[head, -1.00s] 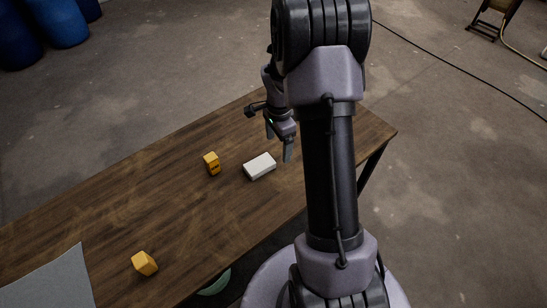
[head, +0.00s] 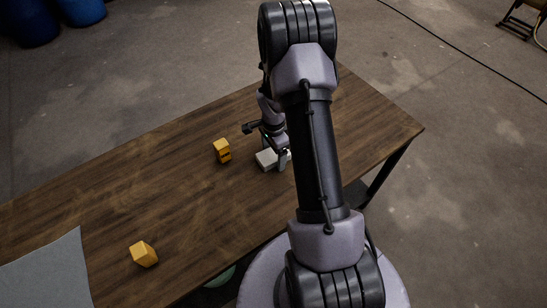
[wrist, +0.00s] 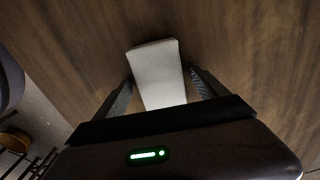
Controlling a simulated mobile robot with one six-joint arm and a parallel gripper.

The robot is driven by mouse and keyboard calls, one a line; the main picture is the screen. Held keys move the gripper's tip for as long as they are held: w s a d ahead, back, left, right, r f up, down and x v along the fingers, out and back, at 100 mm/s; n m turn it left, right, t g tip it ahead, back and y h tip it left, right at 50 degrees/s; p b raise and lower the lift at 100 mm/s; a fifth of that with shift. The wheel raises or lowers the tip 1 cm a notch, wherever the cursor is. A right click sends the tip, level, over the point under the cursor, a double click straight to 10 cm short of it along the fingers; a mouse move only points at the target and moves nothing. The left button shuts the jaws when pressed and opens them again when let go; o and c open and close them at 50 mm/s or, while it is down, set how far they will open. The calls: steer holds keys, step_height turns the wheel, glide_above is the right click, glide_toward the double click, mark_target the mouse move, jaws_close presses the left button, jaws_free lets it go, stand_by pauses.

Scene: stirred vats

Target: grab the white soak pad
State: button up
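The white soak pad (head: 265,160) is a pale block lying on the wooden table, partly hidden behind my gripper in the head view. In the wrist view the white soak pad (wrist: 157,72) lies between my two fingers, its near end hidden by the gripper body. My gripper (wrist: 160,84) is open, with one finger on each side of the pad. A small gap shows at the right finger; whether the left finger touches the pad I cannot tell. In the head view my gripper (head: 279,160) is down at the pad, close to the tabletop.
A yellow-orange block with dark marks (head: 222,151) stands just left of the pad. Another yellow-orange block (head: 144,254) and a grey sheet (head: 45,275) are at the lower left of the wooden table (head: 130,200). The table's middle is mostly clear.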

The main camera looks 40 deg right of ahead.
steer(key=c, duration=1.3)
